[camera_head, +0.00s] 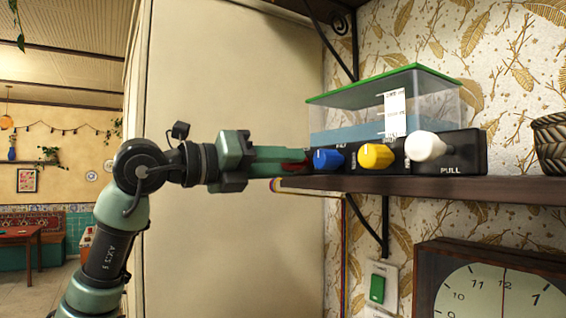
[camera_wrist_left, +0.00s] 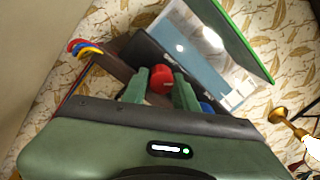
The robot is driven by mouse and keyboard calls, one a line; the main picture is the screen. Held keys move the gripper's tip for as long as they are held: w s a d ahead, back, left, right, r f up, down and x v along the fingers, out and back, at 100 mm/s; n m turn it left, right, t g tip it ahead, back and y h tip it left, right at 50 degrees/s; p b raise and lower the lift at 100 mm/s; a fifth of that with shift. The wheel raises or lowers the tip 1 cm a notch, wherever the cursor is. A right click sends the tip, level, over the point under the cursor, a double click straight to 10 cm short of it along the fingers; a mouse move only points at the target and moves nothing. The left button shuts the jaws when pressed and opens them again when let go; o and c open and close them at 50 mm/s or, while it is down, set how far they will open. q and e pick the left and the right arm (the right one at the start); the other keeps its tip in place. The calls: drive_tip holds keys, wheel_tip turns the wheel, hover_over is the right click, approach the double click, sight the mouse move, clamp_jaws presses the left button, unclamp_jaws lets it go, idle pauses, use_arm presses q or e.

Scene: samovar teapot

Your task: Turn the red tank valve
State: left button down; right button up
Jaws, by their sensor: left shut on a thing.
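The red tank valve (camera_wrist_left: 160,80) is a round red knob on the dark front of the tank unit. In the left wrist view it sits between the two green fingers of my left gripper (camera_wrist_left: 160,88), which is shut on it. In the head view my left gripper (camera_head: 300,160) reaches in from the left at shelf height, and its fingers hide most of the valve. The clear tank (camera_head: 440,100) has a green lid and bluish water low inside. My right gripper is in neither view.
A blue knob (camera_head: 328,160) is close beside my fingertips, then a yellow knob (camera_head: 376,156) and a white PULL knob (camera_head: 426,147). The unit stands on a dark shelf (camera_head: 440,188). Below are a green wall switch (camera_head: 377,288) and a clock (camera_head: 500,295). A basket (camera_head: 550,145) stands right.

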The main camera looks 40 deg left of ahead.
use_arm(q)
drive_tip(key=n, duration=0.9)
drive_tip(key=shift+d+n+t+y, duration=0.1)
drive_tip(key=shift+n+t+y, duration=0.2)
drive_tip(key=shift+n, duration=0.1)
drive_tip(key=shift+r, duration=0.1)
drive_tip(key=c, duration=1.1)
unclamp_jaws()
drive_tip(key=shift+w, duration=0.1)
